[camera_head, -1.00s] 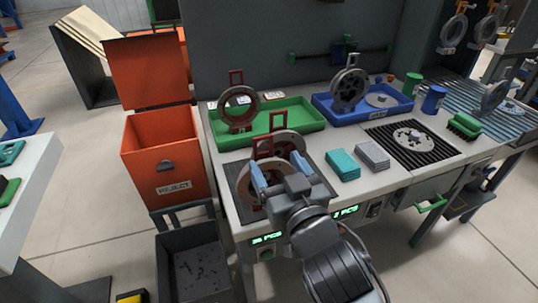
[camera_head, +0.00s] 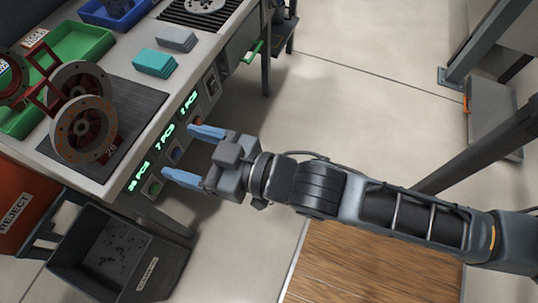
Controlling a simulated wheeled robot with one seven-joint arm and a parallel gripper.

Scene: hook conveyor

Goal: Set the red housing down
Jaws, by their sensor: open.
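The red housing (camera_head: 83,130), a round grey-faced part with a dark red interior, stands upright on the dark ribbed mat (camera_head: 135,101) at the left end of the bench. A second similar round part (camera_head: 85,72) with a red frame stands just behind it. I cannot tell whether the two touch. My gripper (camera_head: 178,151) is open and empty, with its blue fingers apart. It is in front of the bench's display panel, to the right of the housing and clear of it.
A green tray (camera_head: 78,40) with another red-framed part lies behind the mat. Teal (camera_head: 154,62) and grey (camera_head: 176,39) stacks sit right of it. A black bin (camera_head: 70,262) and orange reject box (camera_head: 18,205) stand at lower left.

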